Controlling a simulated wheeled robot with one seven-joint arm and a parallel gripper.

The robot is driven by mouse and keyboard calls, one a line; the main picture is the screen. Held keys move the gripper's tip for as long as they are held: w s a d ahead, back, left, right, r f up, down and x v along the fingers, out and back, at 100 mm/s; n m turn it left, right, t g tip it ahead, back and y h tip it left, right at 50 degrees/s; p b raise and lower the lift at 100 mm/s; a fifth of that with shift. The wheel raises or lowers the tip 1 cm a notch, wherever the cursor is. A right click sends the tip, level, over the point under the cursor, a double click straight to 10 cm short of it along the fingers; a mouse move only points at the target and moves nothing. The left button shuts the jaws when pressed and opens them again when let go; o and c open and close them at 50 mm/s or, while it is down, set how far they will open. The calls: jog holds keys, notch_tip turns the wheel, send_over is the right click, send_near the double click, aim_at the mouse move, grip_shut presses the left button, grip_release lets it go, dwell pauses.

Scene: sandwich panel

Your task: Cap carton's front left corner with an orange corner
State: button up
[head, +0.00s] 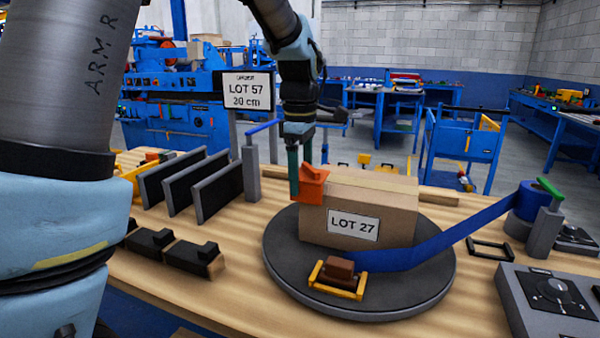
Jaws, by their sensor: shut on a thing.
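My gripper (301,178) points down at the carton's front left top corner. It is shut on an orange corner (313,190). The orange corner is at the carton's front left top corner and overlaps it in the picture; whether it is fully seated I cannot tell.
A blue strap (440,243) runs from a roll (531,199) at right to a brown block in a yellow holder (338,277) before the carton. Black upright panels (218,191) and black blocks (194,257) stand left. A grey dial box (550,297) sits front right.

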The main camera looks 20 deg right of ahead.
jog(key=shift+s+a+f, duration=0.1)
jog(key=shift+s+f, duration=0.2)
jog(key=shift+f, duration=0.3)
jog(key=shift+s+a+f, duration=0.1)
jog(key=shift+s+f, duration=0.15)
jog(key=shift+f, duration=0.35)
jog(key=o, duration=1.1)
notch_tip(320, 180, up, 13)
jog(key=shift+w+b, duration=0.35)
jog(key=shift+b, duration=0.1)
jog(key=shift+r, duration=0.1)
